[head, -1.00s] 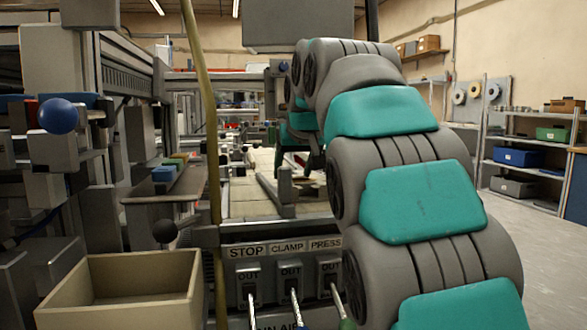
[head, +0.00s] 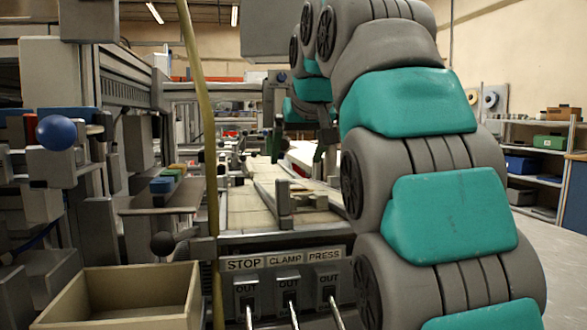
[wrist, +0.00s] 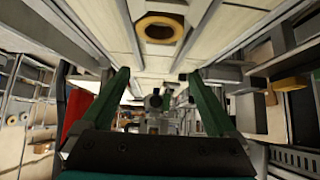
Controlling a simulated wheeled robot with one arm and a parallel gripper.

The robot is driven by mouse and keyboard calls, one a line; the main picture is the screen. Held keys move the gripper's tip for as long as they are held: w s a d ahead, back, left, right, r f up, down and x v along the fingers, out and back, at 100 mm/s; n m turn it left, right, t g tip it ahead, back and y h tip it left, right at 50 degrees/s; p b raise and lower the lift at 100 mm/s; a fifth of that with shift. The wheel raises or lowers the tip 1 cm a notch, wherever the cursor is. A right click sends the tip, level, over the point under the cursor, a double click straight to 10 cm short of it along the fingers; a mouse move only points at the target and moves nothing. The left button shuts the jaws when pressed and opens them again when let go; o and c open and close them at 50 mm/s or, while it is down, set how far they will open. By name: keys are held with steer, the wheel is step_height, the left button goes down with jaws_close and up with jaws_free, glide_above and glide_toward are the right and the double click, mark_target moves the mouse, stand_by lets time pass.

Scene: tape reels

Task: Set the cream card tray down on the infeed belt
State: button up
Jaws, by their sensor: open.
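My gripper (wrist: 157,73) is open in the wrist view, with two dark green fingers spread apart and nothing visible held between them. Beyond the fingertips is a pale cream surface (wrist: 95,18) with straight seams; I cannot tell whether it is the card tray or the belt. A yellow ring (wrist: 143,26) lies on it. In the head view, a pale slatted belt-like bed (head: 238,207) runs away behind the switch panel. A whitish flat thing (head: 309,156) shows beside my arm, partly hidden; I cannot tell if it is the tray. My fingers are not clear there.
A cream open bin (head: 125,318) is at the lower left. The switch panel (head: 285,278) marked STOP, CLAMP, PRESS stands at the near end. A yellow post (head: 208,130) and machine frames with a blue knob (head: 57,132) crowd the left. Shelves (head: 540,150) stand right.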

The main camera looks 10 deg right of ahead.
steer(key=shift+v, duration=2.15)
